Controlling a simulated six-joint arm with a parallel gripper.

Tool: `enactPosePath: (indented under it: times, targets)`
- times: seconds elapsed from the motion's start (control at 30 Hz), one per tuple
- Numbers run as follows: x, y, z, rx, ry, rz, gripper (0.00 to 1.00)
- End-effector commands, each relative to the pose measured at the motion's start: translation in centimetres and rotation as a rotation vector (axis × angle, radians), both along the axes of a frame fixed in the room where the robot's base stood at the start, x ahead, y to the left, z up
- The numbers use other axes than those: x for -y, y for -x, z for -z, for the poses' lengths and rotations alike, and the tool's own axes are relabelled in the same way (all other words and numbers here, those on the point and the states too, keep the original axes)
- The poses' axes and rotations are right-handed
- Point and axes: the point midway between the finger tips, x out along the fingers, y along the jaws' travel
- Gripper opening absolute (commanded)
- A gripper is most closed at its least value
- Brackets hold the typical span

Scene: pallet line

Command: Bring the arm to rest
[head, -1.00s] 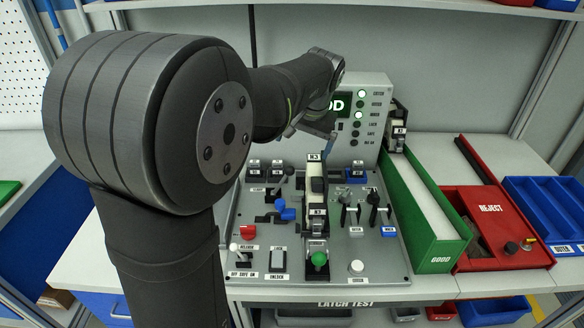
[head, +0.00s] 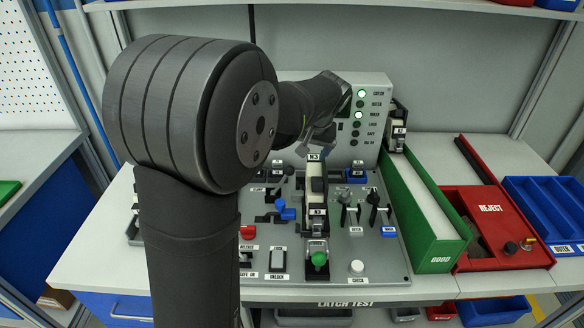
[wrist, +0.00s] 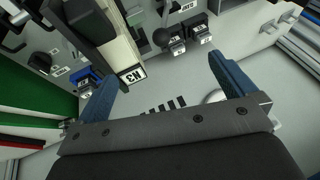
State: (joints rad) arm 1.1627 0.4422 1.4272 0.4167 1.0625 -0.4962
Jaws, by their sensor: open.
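My arm rises at the left of the head view and reaches over the back of the grey latch test panel (head: 380,262). In the wrist view my gripper (wrist: 168,76) shows two blue fingers spread apart with nothing between them. In the head view the fingers are mostly hidden behind my arm. A black and cream latch unit (head: 316,190) stands in the middle of the panel. A cream and black part with an N3 label (wrist: 131,73) shows near the left finger in the wrist view, apart from it as far as I can see.
A green GOOD chute (head: 425,215) holds another unit (head: 397,138) at its far end. A red REJECT bin (head: 500,262) and blue trays (head: 545,205) stand to the right. Levers, including a blue one (head: 284,211), stick up from the panel. A shelf runs above.

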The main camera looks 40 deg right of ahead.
Motion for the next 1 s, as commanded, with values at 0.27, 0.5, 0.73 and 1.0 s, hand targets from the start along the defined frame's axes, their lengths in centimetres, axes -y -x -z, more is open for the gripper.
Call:
enactPosePath:
  times: [0.27, 0.5, 0.73, 1.0]
  targets:
    - [0.0, -0.2, 0.5, 0.000, 0.000, -0.001, 1.00]
    - [0.0, -0.2, 0.4, 0.000, 0.000, 0.000, 1.00]
    - [0.0, -0.2, 0.4, 0.000, 0.000, 0.000, 1.00]
    - [-0.1, 0.8, -1.9, 0.001, 0.006, 0.001, 1.00]
